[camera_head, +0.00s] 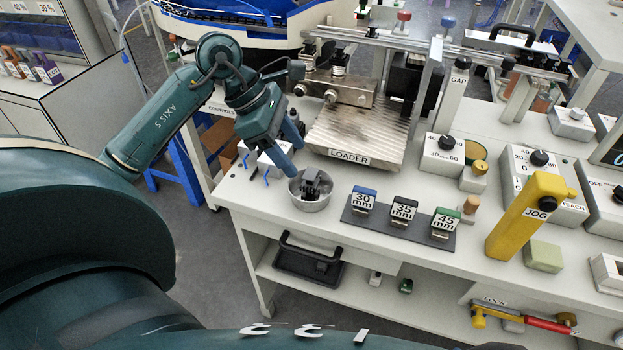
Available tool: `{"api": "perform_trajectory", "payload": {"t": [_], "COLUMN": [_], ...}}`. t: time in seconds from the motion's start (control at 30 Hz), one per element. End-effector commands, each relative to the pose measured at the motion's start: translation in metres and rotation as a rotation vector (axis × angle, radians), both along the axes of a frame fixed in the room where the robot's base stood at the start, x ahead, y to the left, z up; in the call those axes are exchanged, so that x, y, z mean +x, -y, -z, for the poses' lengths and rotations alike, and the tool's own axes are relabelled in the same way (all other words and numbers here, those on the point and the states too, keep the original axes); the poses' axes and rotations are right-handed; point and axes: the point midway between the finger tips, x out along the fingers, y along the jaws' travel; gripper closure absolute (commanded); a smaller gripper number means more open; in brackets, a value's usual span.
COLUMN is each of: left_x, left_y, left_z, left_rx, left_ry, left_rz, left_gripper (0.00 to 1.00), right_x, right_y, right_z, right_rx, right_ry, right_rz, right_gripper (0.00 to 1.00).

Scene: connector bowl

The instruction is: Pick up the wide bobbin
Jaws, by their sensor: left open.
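I cannot tell for sure which thing is the wide bobbin. A round metal bowl (310,203) near the left front of the bench holds dark parts (312,183), too small to make out. My right gripper is not in view.
Blue (363,199), black (403,211) and green (444,223) blocks marked 30, 35 and 45 mm stand on a dark mat (420,236). The loader plate (352,138) is behind the bowl. A yellow JOG lever (522,214) rises at right. The front left bench edge is close to the bowl.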

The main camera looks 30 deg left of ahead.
Motion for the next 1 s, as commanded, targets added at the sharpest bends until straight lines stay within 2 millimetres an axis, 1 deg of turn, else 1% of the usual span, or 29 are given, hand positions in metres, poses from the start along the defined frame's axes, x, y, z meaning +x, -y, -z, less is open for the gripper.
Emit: {"api": "perform_trajectory", "payload": {"t": [0.17, 0.3, 0.43, 0.53, 0.73, 0.77, 1.0], "left_x": [0.004, 0.013, 0.016, 0.017, 0.017, 0.017, 0.017], "left_y": [0.006, 0.014, 0.021, 0.023, 0.023, 0.023, 0.023], "left_z": [0.011, 0.03, 0.044, 0.049, 0.049, 0.049, 0.049], "left_rx": [-0.004, -0.007, -0.003, -0.001, 0.0, 0.0, -0.001], "left_ry": [-0.001, -0.004, -0.002, -0.001, 0.0, 0.0, 0.0], "left_rz": [-0.001, 0.0, 0.0, 0.0, -0.001, -0.001, -0.001], "left_gripper": [0.43, 0.43, 0.43, 0.43, 0.43, 0.45, 0.64], "right_x": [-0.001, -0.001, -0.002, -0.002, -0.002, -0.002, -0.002], "right_y": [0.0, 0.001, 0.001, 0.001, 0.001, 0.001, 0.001], "right_z": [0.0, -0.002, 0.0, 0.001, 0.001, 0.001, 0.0], "right_rx": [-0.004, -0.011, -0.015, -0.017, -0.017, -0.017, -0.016], "right_ry": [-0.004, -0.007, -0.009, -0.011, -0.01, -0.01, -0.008], "right_rz": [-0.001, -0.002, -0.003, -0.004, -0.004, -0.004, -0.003], "right_gripper": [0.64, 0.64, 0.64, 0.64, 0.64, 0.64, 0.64]}}
